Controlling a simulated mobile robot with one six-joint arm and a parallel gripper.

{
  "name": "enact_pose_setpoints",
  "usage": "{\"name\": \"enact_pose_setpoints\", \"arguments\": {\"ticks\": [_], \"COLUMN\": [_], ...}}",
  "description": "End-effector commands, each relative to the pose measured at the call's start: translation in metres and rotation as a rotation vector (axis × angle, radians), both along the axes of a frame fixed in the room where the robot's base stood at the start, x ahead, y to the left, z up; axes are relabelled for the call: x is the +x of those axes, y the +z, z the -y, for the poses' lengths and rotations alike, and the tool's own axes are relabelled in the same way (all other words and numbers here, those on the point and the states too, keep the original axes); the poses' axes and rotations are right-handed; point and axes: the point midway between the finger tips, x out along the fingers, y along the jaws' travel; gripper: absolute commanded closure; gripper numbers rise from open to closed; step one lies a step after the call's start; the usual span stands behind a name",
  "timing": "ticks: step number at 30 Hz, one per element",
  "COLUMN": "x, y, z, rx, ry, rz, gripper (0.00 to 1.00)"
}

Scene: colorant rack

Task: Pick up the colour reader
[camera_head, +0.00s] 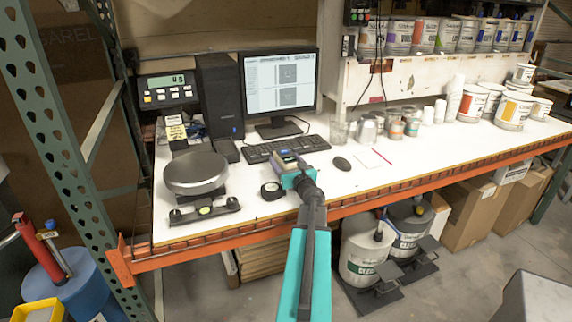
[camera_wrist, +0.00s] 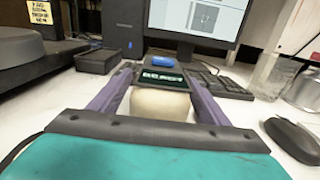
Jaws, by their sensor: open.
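The colour reader (camera_wrist: 160,103) has a cream rounded body, a dark display panel and a blue part at its far end. In the wrist view it lies between the two purple fingers of my gripper (camera_wrist: 158,78), which stand open on either side of it. I cannot tell if either finger touches it. In the head view the reader (camera_head: 286,156) shows only in part just beyond my gripper (camera_head: 289,168), in front of the keyboard; my gripper hides the rest.
The keyboard (camera_head: 285,148) and monitor (camera_head: 279,83) are behind the reader. A mouse (camera_head: 342,163) lies to the right. A black round object (camera_head: 271,191) and a scale (camera_head: 196,173) are to the left. Cups (camera_head: 368,131) stand at the back right. The right front tabletop is clear.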

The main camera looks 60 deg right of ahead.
Motion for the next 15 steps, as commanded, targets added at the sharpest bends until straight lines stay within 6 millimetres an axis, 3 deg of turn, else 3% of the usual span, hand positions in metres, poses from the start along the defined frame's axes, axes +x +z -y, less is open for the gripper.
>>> {"name": "enact_pose_setpoints", "arguments": {"ticks": [9, 15], "x": [0.0000, 0.0001], "y": [0.0002, 0.0003], "z": [-0.0001, -0.0002], "rx": [0.000, 0.000], "ry": [0.000, 0.000], "rz": [0.000, 0.000], "gripper": [0.30, 0.63]}}
